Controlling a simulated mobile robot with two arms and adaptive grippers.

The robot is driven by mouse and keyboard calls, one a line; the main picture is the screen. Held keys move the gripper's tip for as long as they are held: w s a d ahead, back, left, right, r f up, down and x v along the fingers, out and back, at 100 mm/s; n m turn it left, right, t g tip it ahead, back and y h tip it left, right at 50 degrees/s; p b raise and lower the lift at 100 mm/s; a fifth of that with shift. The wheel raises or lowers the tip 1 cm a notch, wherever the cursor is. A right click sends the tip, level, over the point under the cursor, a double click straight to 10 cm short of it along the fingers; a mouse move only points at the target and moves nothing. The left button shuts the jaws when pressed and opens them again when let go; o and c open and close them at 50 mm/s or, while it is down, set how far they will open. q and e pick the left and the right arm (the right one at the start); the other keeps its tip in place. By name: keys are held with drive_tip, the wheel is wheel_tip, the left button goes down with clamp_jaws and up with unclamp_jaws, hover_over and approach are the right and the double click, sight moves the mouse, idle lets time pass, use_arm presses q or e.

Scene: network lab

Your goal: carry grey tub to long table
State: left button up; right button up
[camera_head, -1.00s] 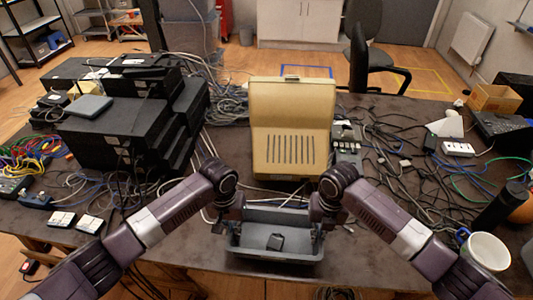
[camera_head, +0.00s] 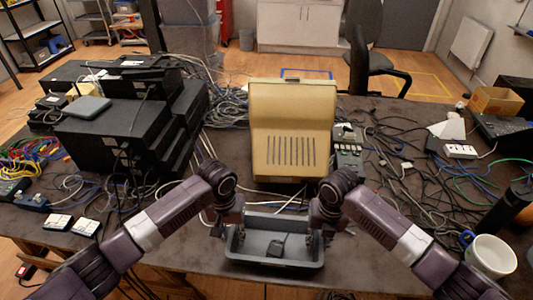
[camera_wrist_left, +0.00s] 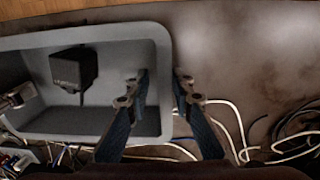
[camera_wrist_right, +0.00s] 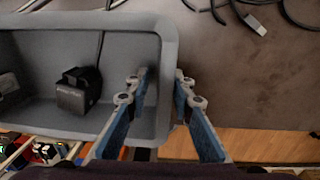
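The grey tub (camera_head: 245,257) is an open rectangular bin at the dark table's front edge, with a black power adapter (camera_head: 277,245) inside. I cannot tell whether it rests on the table or is slightly raised. My left gripper (camera_wrist_left: 161,82) is shut on its left end wall, one finger inside and one outside. My right gripper (camera_wrist_right: 161,80) is shut on the opposite end wall the same way. The adapter also shows in the left wrist view (camera_wrist_left: 73,68) and the right wrist view (camera_wrist_right: 78,90).
A beige case (camera_head: 291,125) stands right behind the tub. Black boxes (camera_head: 125,130) are stacked at the left. Tangled cables (camera_head: 405,160) and a white mug (camera_head: 491,256) lie to the right. A black chair (camera_head: 372,60) stands beyond the table.

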drive_tip(key=shift+r, duration=0.15)
use_arm(q)
wheel_tip(320, 180, up, 10)
drive_tip(key=shift+a+r, duration=0.25)
drive_tip(key=shift+a, duration=0.05)
use_arm(e)
wheel_tip(320, 180, up, 12)
drive_tip(key=shift+d, duration=0.3)
use_arm(q)
drive_tip(key=shift+s, duration=0.1)
use_arm(e)
drive_tip(key=shift+f, duration=0.25)
